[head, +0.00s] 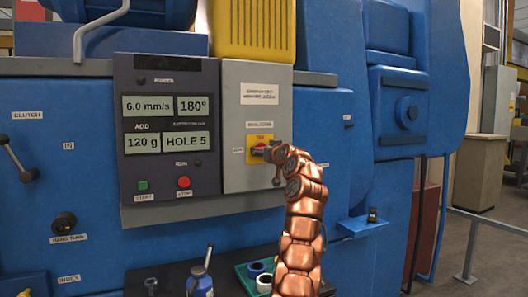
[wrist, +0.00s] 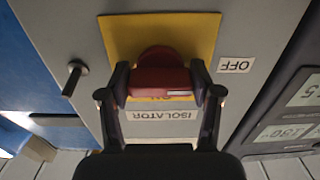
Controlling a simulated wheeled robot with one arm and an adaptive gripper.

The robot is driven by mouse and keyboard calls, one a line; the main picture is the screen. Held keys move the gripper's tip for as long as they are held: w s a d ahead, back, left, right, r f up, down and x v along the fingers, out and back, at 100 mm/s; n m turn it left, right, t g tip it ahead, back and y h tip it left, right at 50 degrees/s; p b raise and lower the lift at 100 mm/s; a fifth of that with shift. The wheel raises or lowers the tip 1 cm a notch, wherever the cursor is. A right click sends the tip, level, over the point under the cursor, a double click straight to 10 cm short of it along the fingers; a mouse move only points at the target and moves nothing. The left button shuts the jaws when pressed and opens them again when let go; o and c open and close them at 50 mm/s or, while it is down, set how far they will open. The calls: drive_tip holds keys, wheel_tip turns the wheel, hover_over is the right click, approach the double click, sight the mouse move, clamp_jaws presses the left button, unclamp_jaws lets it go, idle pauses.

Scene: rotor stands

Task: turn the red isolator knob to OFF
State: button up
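The red isolator knob (wrist: 160,62) sits on a yellow plate (wrist: 117,32) on the grey box. My gripper (wrist: 160,76) has one finger on each side of the knob, and both fingers appear to touch it. The wrist view is upside down; an OFF label (wrist: 236,65) is to the right of the plate there. The ON lettering below the knob is partly hidden by it.
A dark panel with displays (head: 165,107) and green and red buttons (head: 184,182) is left of the grey box (head: 236,83). A small peg (wrist: 74,78) sticks out beside the plate. A green tray (head: 243,274) and a blue bottle (head: 199,282) stand below.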

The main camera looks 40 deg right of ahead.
drive_tip(key=o, duration=0.4)
drive_tip(key=shift+s+r, duration=0.1)
drive_tip(key=shift+s, duration=0.05)
drive_tip(key=v, duration=1.1)
drive_tip(key=shift+s+a, duration=0.2)
drive_tip(key=shift+s, duration=0.1)
idle(0.5)
idle(0.6)
